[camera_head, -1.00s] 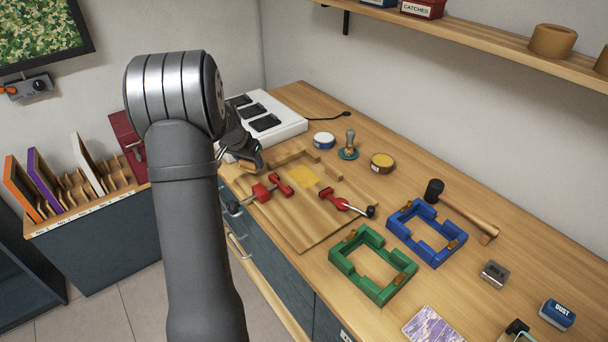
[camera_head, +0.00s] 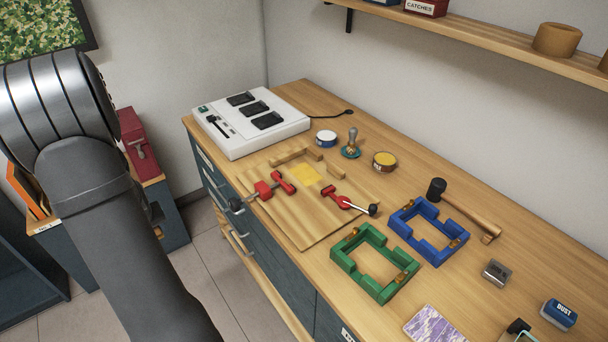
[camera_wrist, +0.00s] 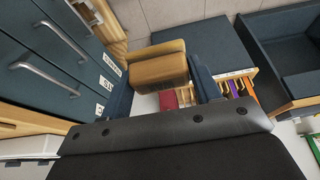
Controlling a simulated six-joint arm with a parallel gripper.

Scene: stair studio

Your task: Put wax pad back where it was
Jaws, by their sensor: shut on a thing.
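My gripper (camera_wrist: 163,86) shows in the wrist view, with a dark finger on each side of a tan and brown block. It is shut on this block, which I take to be the wax pad (camera_wrist: 158,64). The pad is held in the air, with the floor and low cabinets beyond it. In the head view my arm fills the left side, and the gripper and pad are hidden. A wooden board (camera_head: 318,229) on the bench carries a yellow patch (camera_head: 307,175) between red clamps (camera_head: 271,187).
A white charger-like unit (camera_head: 250,132) stands at the bench's far end. A blue-white tin (camera_head: 326,138), a stamp-like tool (camera_head: 351,149) and a yellow-topped tin (camera_head: 384,162) stand behind the board. Green (camera_head: 347,266) and blue (camera_head: 408,220) frames and a mallet (camera_head: 468,213) lie to the right.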

